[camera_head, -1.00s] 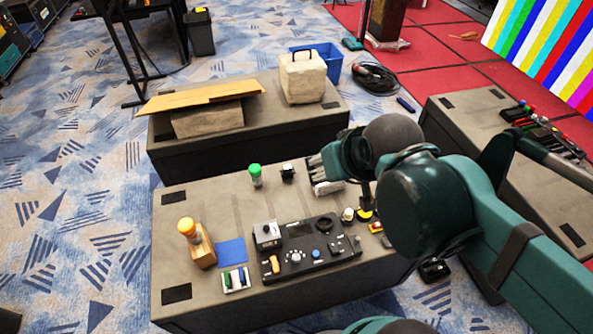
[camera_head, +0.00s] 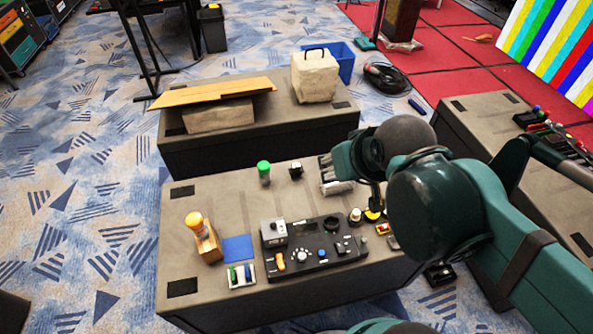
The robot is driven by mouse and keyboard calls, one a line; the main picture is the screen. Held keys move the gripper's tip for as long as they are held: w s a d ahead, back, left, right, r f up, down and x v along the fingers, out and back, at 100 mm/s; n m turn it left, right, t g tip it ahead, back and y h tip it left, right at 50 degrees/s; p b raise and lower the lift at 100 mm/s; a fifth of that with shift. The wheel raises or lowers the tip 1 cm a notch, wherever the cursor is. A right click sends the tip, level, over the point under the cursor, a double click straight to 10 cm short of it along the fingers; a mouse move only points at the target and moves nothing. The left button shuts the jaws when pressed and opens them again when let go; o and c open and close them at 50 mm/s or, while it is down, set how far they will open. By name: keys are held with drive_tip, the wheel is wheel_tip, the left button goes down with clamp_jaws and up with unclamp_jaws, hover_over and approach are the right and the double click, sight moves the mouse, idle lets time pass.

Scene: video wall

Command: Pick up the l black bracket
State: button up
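A small black piece (camera_head: 296,170) with a light top stands near the back of the front grey table, right of a green-capped bottle. It may be the black bracket, but its L shape is too small to make out. My gripper (camera_head: 326,172) is low over the table's back right part, to the right of the black piece and apart from it. A small silvery piece (camera_head: 339,187) shows just below it. My arm hides part of the gripper, and I cannot make out its finger opening.
The green-capped bottle (camera_head: 263,172) stands left of the black piece. A black control panel (camera_head: 318,246), an orange-topped wooden block (camera_head: 205,240), a blue square (camera_head: 238,248) and a marker tray (camera_head: 241,276) lie nearer. The table's left back is clear.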

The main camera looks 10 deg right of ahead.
drive_tip(key=n+g+h+b, duration=0.4)
drive_tip(key=n+g+b, duration=0.3)
drive_tip(key=n+b, duration=0.95)
hover_over(293, 165)
drive_tip(key=a+p, duration=0.2)
drive_tip(key=shift+n, duration=0.75)
drive_tip(key=f, duration=3.7)
drive_tip(key=shift+s+d+f, duration=0.2)
drive_tip(key=shift+d, duration=0.05)
drive_tip(key=shift+w+a+f+h+b, duration=0.1)
drive_tip(key=shift+w+f+h+b, duration=0.2)
drive_tip(key=shift+f, duration=0.35)
drive_tip(key=shift+s, duration=0.1)
